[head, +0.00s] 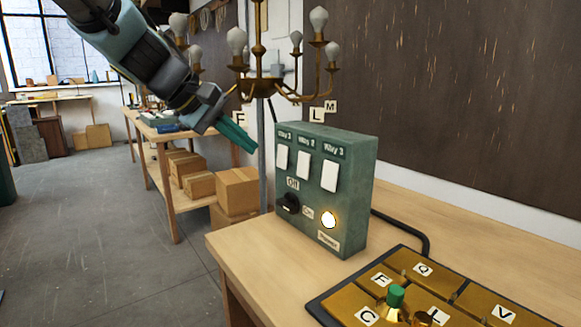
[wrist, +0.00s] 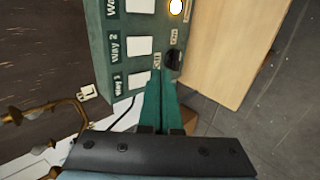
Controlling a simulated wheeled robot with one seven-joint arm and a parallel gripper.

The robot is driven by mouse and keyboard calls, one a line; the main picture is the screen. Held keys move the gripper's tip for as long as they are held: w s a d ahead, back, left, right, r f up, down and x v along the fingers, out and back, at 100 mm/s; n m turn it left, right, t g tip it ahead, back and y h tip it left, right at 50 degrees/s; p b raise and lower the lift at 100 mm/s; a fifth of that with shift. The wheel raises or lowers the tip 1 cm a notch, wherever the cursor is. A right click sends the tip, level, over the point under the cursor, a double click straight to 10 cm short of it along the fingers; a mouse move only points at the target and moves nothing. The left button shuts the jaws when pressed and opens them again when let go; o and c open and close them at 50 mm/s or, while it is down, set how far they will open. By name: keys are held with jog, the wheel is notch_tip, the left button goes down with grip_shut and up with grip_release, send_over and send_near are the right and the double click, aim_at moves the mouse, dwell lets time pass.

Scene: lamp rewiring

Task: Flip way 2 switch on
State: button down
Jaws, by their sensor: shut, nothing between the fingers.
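The green switch box (head: 358,190) stands upright on the bench, with three white switches in a row under Way labels. The Way 2 switch (head: 303,164) is the middle one; it also shows in the wrist view (wrist: 139,46). I cannot tell which way it is tipped. My gripper (head: 254,147) has its green fingers shut and empty, just left of the box in the head view. In the wrist view the fingertips (wrist: 161,74) point at the box near the black knob and the end switch (wrist: 122,82). I cannot judge the gap, and see no clear contact.
A black knob (head: 289,203) and a lit round lamp (head: 329,219) sit low on the box front. A brass chandelier (head: 260,82) with bulbs hangs behind, close to my arm. A tray of brass plates (head: 400,290) lies at front right. Cardboard boxes (head: 237,190) are stacked behind.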

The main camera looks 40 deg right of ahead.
jog(key=p, duration=0.1)
send_near(302, 173)
notch_tip(302, 173, down, 4)
jog(key=d, duration=0.1)
jog(key=d+p, duration=0.1)
jog(key=d, duration=0.2)
jog(key=shift+d+f+p, duration=0.15)
jog(key=shift+f+p, duration=0.15)
jog(key=shift+p, duration=0.1)
jog(key=shift+f, duration=0.15)
jog(key=b, duration=0.3)
jog(key=shift+d+f, duration=0.15)
jog(key=shift+f, duration=0.15)
jog(key=shift+r, duration=0.35)
